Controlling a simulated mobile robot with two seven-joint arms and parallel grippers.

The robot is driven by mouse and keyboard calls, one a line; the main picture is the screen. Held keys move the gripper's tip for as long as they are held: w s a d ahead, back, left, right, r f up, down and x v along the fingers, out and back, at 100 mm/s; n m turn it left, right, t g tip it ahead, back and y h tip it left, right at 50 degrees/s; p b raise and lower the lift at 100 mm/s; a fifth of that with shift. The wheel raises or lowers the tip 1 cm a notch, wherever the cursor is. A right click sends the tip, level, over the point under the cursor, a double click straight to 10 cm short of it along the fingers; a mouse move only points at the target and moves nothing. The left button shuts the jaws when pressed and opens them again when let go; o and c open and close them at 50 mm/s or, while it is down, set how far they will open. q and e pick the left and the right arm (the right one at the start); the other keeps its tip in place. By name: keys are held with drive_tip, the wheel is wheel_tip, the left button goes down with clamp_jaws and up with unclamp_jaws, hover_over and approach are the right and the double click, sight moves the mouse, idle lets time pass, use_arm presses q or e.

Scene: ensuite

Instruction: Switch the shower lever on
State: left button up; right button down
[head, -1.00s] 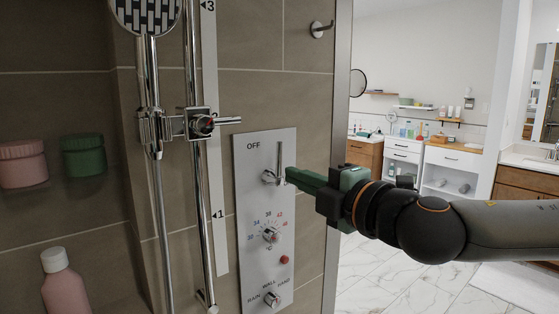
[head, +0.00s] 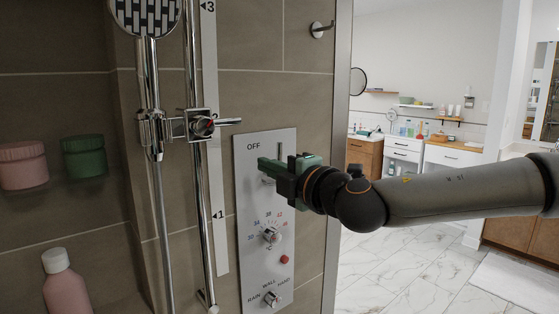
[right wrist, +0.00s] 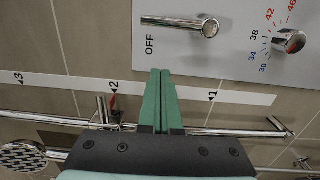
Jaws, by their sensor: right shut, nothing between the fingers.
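The shower lever (head: 281,149) is a chrome handle on a pale control panel (head: 248,215) beside the word OFF. In the head view its upper part shows upright, and my right gripper hides its lower part. The right wrist view shows the whole lever (right wrist: 175,21), with its round hub at the right end. My right gripper (head: 264,164), with green fingers, is shut and empty. Its fingertips (right wrist: 161,72) are on the OFF side of the lever, with a gap between them and the handle in the right wrist view. My left gripper is not in view.
Below the lever are a temperature knob (head: 271,235), a red button (head: 284,259) and a lower selector knob (head: 271,299). A chrome shower rail (head: 203,230) with a hand shower (head: 147,15) stands left of the panel. Open floor lies to the right.

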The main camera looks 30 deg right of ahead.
sight(281, 155)
drive_tip(key=w+d, duration=0.1)
drive_tip(key=d, duration=0.1)
drive_tip(key=w+d+p, duration=0.1)
drive_tip(key=shift+d, duration=0.35)
drive_tip(key=shift+d+r+m, duration=0.15)
drive_tip(key=shift+d+m, duration=0.3)
drive_tip(key=shift+m, duration=0.35)
drive_tip(key=shift+w+d+r+m, duration=0.1)
drive_tip(key=shift+d+m, duration=0.45)
drive_tip(key=shift+m, duration=0.45)
drive_tip(key=d+f+m+y+b, duration=0.1)
drive_tip(key=d+f+m, duration=0.3)
drive_tip(key=m, duration=1)
drive_tip(key=shift+w+d+g+b, duration=0.3)
drive_tip(key=shift+d+b, duration=0.35)
drive_tip(key=shift+d, duration=0.35)
drive_tip(key=shift+f, duration=0.1)
